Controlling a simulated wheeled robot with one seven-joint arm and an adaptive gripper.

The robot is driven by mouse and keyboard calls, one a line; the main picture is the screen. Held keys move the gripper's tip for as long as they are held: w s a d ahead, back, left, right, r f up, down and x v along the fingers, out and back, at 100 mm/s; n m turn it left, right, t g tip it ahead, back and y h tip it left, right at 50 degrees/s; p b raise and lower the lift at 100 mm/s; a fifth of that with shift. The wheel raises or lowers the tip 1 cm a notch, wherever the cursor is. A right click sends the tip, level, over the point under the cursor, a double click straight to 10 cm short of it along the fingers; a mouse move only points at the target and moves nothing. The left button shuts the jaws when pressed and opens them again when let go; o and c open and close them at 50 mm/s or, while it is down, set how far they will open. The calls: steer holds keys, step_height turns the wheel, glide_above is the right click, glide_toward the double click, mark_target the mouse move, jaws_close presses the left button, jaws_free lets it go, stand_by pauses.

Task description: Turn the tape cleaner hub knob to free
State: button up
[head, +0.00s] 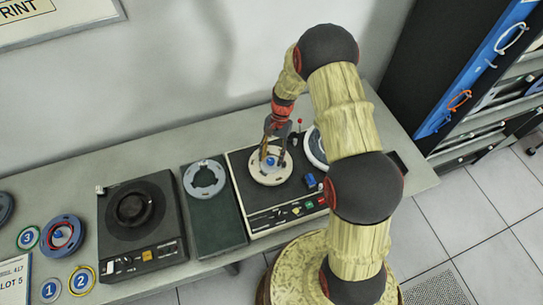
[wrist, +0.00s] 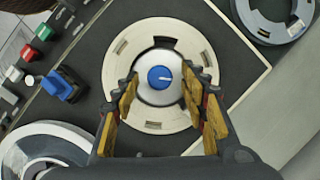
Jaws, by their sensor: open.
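The tape cleaner (head: 246,177) stands on the bench in the head view, with a cream hub disc (head: 267,176) on its top. The blue hub knob (wrist: 160,77) sits at the disc's centre on a pale round hub, with a small light mark on its right side. The knob also shows in the head view (head: 271,161). My gripper (wrist: 163,85) is open above the disc, its wood-coloured finger pads on either side of the hub. The fingers look apart from the knob; how high they are above it I cannot tell.
A second reel (head: 315,147) is on the cleaner's right, partly behind my arm. A blue switch (wrist: 62,84) and coloured buttons line its front panel. A grey ring (head: 204,178) lies on a dark plate to the left, beside a black turntable-like unit (head: 139,240).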

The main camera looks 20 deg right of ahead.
steer(key=v, duration=1.2)
steer(key=shift+s, duration=0.1)
steer(key=s+a+r+n+t+h+b, duration=0.1)
steer(key=s+r+n+t+b, duration=0.3)
steer(key=s, duration=0.9)
steer(key=s+a+r+n+t+h+b, duration=0.2)
steer(key=s+r+n+t+b, duration=0.2)
steer(key=s+r+b, duration=0.5)
steer(key=s+t+b, duration=0.1)
steer(key=s+b, duration=0.1)
steer(key=s, duration=0.2)
steer(key=shift+s+a+r+n+b, duration=0.2)
steer(key=shift+a+r+n+b, duration=0.2)
